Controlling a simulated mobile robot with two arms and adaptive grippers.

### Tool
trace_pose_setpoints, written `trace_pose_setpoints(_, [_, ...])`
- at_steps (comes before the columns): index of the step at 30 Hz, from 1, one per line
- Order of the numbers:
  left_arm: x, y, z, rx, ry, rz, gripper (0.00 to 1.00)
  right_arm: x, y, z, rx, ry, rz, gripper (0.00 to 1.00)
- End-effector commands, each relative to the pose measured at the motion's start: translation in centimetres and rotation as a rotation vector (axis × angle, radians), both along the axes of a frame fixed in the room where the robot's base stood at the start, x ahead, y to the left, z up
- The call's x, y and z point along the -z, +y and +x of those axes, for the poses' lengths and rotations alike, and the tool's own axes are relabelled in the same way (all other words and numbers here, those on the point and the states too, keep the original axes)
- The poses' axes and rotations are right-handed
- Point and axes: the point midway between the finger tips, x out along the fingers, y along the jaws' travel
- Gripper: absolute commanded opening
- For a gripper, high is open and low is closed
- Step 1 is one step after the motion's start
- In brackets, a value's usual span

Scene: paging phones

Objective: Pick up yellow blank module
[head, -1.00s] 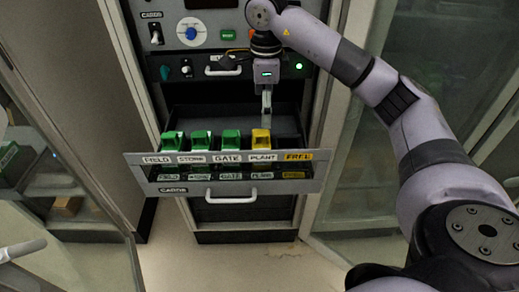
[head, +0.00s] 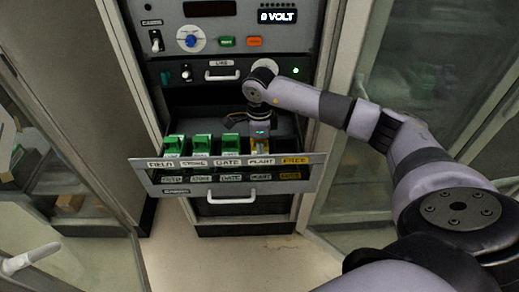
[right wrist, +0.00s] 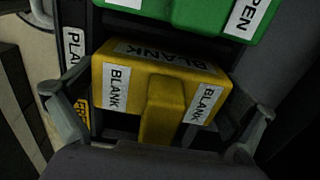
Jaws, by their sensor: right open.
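The yellow blank module (right wrist: 154,82) fills the middle of the right wrist view, with white BLANK labels on its faces. In the head view it stands in the drawer's PLANT slot, mostly hidden by my right gripper (head: 261,140). In the right wrist view my right gripper (right wrist: 160,118) is open, with one finger at each side of the module. I cannot tell whether the fingers touch it. My left gripper does not show clearly; only a pale piece is at the lower left edge of the head view.
Several green modules (head: 202,144) stand in the open drawer (head: 215,190) left of the yellow one, behind FIELD, STONE and GATE labels. The FREE slot (head: 294,160) is at the right. Glass doors stand open on both sides.

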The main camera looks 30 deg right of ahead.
Motion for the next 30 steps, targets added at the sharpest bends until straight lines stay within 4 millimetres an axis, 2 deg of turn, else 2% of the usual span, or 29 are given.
trace_pose_setpoints(7, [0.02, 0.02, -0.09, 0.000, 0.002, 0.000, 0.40, 0.21, -0.03, 0.01, 0.000, 0.000, -0.001, 0.99])
trace_pose_setpoints(23, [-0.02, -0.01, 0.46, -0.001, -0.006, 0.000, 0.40, 0.14, -0.04, 0.01, 0.001, -0.001, -0.001, 0.64])
trace_pose_setpoints(30, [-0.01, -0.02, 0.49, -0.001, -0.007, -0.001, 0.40, 0.09, -0.04, 0.03, 0.001, -0.001, -0.001, 0.62])
